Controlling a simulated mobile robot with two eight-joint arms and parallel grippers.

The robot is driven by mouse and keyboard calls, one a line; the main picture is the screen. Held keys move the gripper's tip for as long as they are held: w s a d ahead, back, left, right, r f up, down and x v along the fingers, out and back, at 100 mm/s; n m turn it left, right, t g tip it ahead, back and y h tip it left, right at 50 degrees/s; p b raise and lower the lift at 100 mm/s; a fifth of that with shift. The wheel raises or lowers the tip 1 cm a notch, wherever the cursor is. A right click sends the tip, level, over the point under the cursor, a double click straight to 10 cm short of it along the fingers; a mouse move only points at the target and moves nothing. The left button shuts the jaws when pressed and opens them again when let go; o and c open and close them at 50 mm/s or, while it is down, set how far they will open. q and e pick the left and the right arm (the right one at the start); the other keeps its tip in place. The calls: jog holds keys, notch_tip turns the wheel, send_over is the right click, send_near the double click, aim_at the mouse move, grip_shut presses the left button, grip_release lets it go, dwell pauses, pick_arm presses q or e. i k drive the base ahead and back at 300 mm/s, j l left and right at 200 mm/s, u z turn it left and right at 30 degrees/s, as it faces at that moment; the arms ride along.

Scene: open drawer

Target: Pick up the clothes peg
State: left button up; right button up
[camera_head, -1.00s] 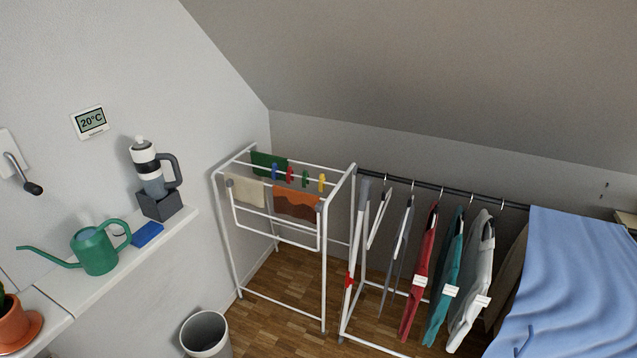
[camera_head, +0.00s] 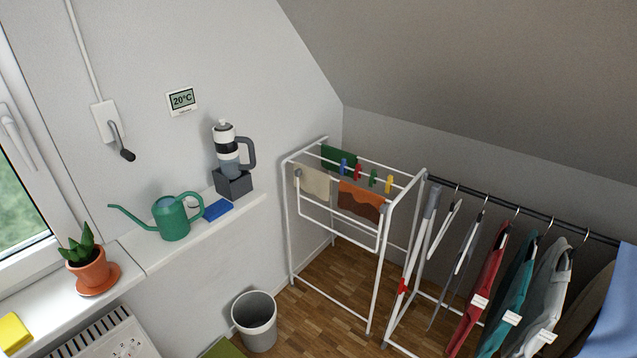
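Several clothes pegs sit on a rail of the white drying rack (camera_head: 368,290) in the middle of the view. They are a blue peg (camera_head: 344,167), a red peg (camera_head: 357,172), a green peg (camera_head: 373,178) and a yellow peg (camera_head: 389,184). The pegs look small, and their exact grip on the rail is hard to tell. A beige cloth (camera_head: 315,184), an orange-brown cloth (camera_head: 360,201) and a green cloth (camera_head: 338,157) hang on the rack. Neither of my grippers shows.
A garment rail (camera_head: 530,216) with hanging clothes is at right. Some wooden floor is bare.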

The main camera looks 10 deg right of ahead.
aim_at(388, 186)
jog(key=i+l, duration=0.45)
jog(key=i, duration=0.15)
jog(key=i+l, duration=0.45)
jog(key=i, duration=0.2)
jog(key=i+l, duration=0.45)
jog(key=i, duration=0.15)
